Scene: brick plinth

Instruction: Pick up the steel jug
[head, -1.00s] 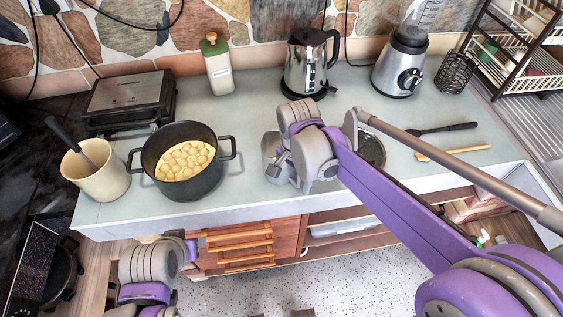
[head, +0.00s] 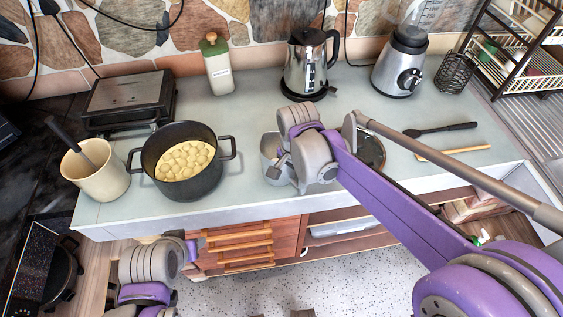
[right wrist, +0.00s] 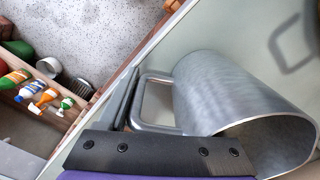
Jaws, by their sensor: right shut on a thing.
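The steel jug (head: 271,148) stands out to the left of my right wrist in the head view, near the counter's front edge. The gripper is shut on the jug at the handle. Whether its base touches the counter I cannot tell.
A black pot (head: 190,180) of potatoes stands left of the jug, with a cream crock (head: 97,180) beyond it. A kettle (head: 308,65) and a blender (head: 401,62) stand behind. A dark round thing (head: 372,150) lies behind my right arm. Counter between pot and kettle is clear.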

